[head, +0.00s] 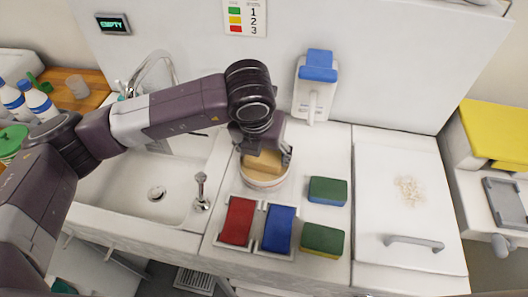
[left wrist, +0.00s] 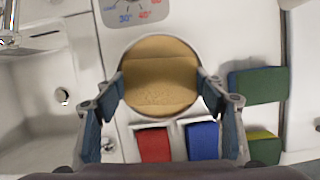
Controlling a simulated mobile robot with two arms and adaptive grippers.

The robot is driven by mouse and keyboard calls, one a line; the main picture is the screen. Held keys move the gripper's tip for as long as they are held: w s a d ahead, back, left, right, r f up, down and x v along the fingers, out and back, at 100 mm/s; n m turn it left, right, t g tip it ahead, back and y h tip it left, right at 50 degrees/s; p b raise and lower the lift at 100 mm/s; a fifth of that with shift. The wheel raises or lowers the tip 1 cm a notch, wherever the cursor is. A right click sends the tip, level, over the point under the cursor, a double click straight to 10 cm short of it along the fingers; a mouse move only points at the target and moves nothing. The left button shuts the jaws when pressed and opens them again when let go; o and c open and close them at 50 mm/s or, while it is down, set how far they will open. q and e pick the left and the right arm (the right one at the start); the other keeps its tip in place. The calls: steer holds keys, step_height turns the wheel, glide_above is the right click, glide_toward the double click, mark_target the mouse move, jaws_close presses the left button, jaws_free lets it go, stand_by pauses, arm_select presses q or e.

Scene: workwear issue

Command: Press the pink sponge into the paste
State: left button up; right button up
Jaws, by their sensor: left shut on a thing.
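A tan, sponge-like block (head: 263,161) is between the fingers of my left gripper (head: 262,158); no pink sponge shows. The block is over a round white tub (head: 264,183) on the counter. In the left wrist view the gripper (left wrist: 160,88) is shut on the block (left wrist: 158,72), which spans the middle of the round tub opening. Tan paste (left wrist: 157,48) of nearly the same colour shows around it. I cannot tell how deep the block sits in the paste. My right gripper is not in view.
A red pad (head: 238,221) and a blue pad (head: 279,229) sit in white holders in front of the tub. A green-and-blue sponge (head: 328,190) and a green-and-yellow sponge (head: 322,240) lie to the right. A sink (head: 130,190) is at left, with a tap. Crumbs (head: 409,190) lie on the right panel.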

mark_target(264, 155)
arm_select(q)
steer(key=shift+r, duration=0.75)
steer(key=shift+r+p, duration=0.95)
steer(key=shift+r, duration=1.75)
